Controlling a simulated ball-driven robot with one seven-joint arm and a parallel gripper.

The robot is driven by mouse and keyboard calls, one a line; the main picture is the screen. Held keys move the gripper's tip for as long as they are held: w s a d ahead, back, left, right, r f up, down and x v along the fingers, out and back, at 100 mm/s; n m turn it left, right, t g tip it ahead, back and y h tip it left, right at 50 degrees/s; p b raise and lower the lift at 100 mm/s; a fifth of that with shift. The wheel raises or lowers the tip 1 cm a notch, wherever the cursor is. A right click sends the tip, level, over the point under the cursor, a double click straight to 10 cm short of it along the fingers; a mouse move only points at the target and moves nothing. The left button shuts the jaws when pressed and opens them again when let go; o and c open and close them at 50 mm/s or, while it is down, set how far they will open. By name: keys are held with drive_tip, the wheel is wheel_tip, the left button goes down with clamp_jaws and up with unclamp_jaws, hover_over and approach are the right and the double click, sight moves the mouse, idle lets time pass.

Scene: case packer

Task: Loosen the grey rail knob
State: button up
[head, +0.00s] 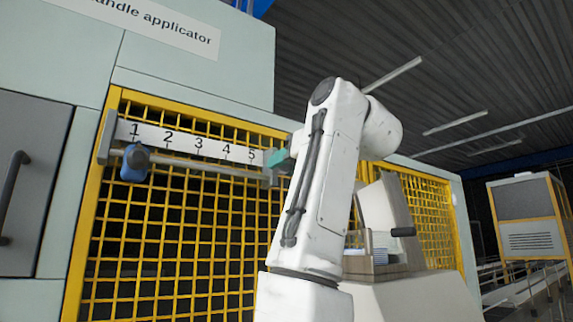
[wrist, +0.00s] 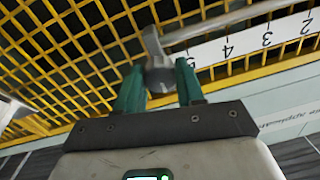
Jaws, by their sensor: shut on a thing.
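A white scale strip (head: 197,141) with a grey rail (head: 205,166) below it runs across the yellow mesh guard. A blue slider with a round knob (head: 135,162) sits on the rail below the 1. My gripper (head: 278,160), with green fingers, is at the rail's right end, just past the 5; my arm partly hides this spot. In the wrist view my gripper (wrist: 161,88) has its fingers on both sides of a grey knob (wrist: 160,80), shut on it. The knob is beside the rail's grey end piece (wrist: 153,42).
The yellow mesh guard (head: 170,240) stands close behind the rail. A grey door with a dark handle (head: 14,190) is at the left. A wooden box (head: 380,262) and a black handle (head: 403,232) are right of my arm.

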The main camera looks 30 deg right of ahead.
drive_tip(key=shift+m, duration=0.3)
drive_tip(key=shift+f+m+h, duration=0.1)
drive_tip(key=shift+m+h, duration=0.2)
drive_tip(key=shift+m, duration=8.5)
drive_tip(key=o, duration=1)
drive_tip(key=shift+o, duration=0.2)
drive_tip(key=s+b, duration=0.4)
drive_tip(key=s, duration=0.6)
drive_tip(key=shift+s+f+b, duration=0.2)
drive_tip(key=shift+s+b, duration=0.1)
drive_tip(key=shift+s, duration=0.1)
